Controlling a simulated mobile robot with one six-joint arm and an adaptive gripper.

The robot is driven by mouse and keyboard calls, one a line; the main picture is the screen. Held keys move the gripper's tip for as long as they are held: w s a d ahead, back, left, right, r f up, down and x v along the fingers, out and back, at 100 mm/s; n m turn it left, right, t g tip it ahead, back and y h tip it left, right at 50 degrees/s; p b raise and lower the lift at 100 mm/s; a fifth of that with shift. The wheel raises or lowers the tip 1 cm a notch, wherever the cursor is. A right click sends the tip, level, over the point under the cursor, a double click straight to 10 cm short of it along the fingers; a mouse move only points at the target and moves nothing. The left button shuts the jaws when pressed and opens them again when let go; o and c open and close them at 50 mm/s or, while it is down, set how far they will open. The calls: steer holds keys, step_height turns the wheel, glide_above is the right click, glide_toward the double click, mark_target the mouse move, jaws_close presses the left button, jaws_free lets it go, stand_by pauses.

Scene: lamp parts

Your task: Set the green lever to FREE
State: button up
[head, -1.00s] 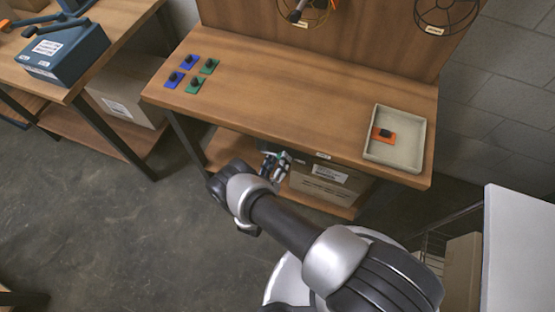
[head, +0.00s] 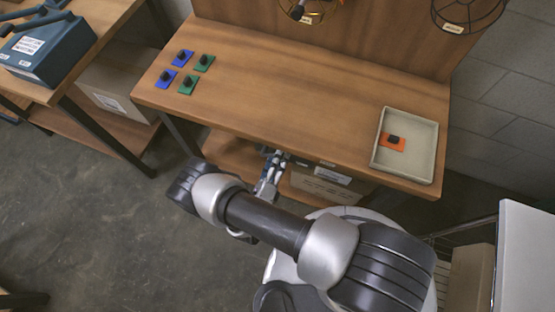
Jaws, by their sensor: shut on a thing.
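My gripper (head: 272,170) is at the front edge of the middle workbench, just below the tabletop. It is shut on a small dark green part at that edge, which looks like the green lever (head: 291,157). Fingers and arm hide much of the lever, and its setting cannot be read. A small pale label (head: 326,163) sits on the bench edge to the right of it; its text is too small to read.
On the workbench (head: 290,90) are two blue pieces (head: 165,78) and two green pieces (head: 204,63) with black knobs, at left. A pale tray (head: 409,170) holds an orange piece (head: 393,143), at right. Wire lamp cages (head: 469,15) hang behind. Boxes (head: 325,184) sit on the lower shelf.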

steer(key=shift+w+a+r, duration=0.15)
steer(key=shift+a+r, duration=0.05)
steer(key=shift+a, duration=0.4)
steer(key=o, duration=1.4)
steer(key=shift+o, duration=1.1)
steer(key=shift+d+f, duration=0.1)
steer(key=shift+d, duration=0.05)
steer(key=v, duration=1.2)
